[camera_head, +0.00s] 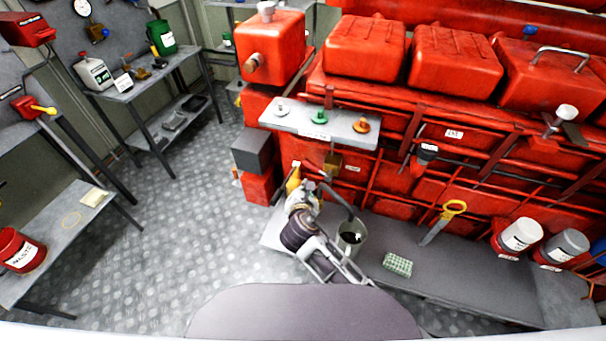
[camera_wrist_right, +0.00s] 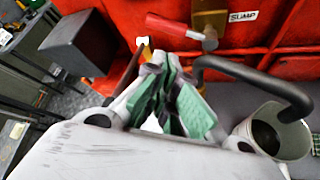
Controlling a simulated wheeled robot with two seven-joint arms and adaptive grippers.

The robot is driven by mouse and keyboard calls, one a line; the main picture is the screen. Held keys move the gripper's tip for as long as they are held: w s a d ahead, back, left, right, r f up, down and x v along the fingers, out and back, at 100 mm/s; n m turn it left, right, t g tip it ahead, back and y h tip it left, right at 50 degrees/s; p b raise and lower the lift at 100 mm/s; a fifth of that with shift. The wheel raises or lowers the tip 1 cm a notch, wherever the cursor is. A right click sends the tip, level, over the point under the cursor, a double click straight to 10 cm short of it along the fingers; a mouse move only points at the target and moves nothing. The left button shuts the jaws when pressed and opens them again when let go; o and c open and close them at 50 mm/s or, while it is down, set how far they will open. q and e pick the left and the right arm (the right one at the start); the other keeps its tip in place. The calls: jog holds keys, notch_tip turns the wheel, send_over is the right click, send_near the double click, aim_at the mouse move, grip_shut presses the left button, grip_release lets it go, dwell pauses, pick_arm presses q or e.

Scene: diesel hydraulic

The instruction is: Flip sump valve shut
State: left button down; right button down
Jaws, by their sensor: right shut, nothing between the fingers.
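The brass sump valve (camera_head: 332,162) sits low on the red engine beside a SUMP label. In the right wrist view its brass body (camera_wrist_right: 210,18) shows at the top, with a red lever (camera_wrist_right: 172,29) pointing left, roughly level. A dark drain pipe (camera_wrist_right: 250,75) curves from below it into a grey bucket (camera_head: 351,238) holding dark liquid. My right gripper (camera_head: 300,190) is shut and empty, just left of the pipe; its green-padded fingers (camera_wrist_right: 172,80) show below the lever, and I cannot tell whether they touch it. My left gripper is not in view.
A grey box (camera_head: 252,150) juts out left of the valve. A shelf (camera_head: 320,125) with coloured caps hangs above. The floor at left is clear.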

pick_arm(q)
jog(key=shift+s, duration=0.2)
pick_arm(e)
jog(key=shift+a, duration=0.1)
jog(key=shift+w, duration=0.15)
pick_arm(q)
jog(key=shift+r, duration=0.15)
pick_arm(e)
jog(key=x, duration=0.9)
jog(key=shift+w+f, duration=0.15)
jog(key=shift+w, duration=0.2)
jog(key=shift+w, duration=0.1)
dwell(0.6)
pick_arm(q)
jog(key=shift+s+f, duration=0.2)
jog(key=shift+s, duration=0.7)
pick_arm(e)
jog(key=shift+r, duration=0.3)
